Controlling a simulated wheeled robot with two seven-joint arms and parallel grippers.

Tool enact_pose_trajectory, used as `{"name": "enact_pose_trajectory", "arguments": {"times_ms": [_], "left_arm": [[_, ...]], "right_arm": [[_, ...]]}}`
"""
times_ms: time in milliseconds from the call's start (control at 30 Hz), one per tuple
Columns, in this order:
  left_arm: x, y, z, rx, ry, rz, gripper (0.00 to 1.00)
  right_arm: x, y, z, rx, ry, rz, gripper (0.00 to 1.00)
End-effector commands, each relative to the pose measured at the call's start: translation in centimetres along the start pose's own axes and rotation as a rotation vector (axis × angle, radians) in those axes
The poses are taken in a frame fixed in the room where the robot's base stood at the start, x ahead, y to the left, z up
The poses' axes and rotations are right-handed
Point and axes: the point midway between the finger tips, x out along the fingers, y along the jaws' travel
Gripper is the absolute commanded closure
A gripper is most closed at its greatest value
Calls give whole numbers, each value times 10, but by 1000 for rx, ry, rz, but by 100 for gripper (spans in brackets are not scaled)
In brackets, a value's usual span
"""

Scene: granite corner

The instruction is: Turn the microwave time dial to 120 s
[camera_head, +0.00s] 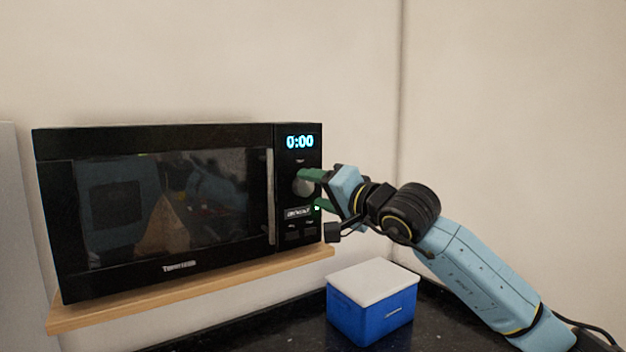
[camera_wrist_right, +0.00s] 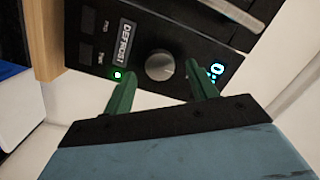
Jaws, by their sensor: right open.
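The black microwave (camera_head: 170,135) has a closed door with a dark window. Its display (camera_head: 300,142) reads 0:00. The round silver time dial (camera_head: 303,184) sits below the display; it also shows in the right wrist view (camera_wrist_right: 160,65). My right gripper (camera_head: 316,191) is open in front of the control panel, with its green fingers pointing at it. In the right wrist view the fingers (camera_wrist_right: 155,82) stand on either side of the dial, apart from it. Whether the fingertips touch the panel I cannot tell. My left gripper is not in view.
The microwave stands on a wooden shelf (camera_head: 190,291). A DEFROST button (camera_wrist_right: 126,42) and a small green light (camera_wrist_right: 117,75) are beside the dial. A blue box with a white lid (camera_head: 371,310) stands on the dark granite counter below my right arm.

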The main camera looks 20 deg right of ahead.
Motion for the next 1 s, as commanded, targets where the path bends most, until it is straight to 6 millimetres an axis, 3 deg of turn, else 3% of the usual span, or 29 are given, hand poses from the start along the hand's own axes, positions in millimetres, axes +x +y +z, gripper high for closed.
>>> {"name": "enact_pose_trajectory", "arguments": {"times_ms": [200, 467, 800, 1000], "left_arm": [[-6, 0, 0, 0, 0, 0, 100], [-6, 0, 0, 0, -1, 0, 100], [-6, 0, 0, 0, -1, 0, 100], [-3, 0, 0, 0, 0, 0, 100]], "right_arm": [[15, 0, 0, 0, 0, 0, 42], [16, 1, 1, 0, 0, 0, 42], [16, 0, 0, 0, 0, 0, 84], [16, 1, 1, 11, 1, -2, 87]]}}
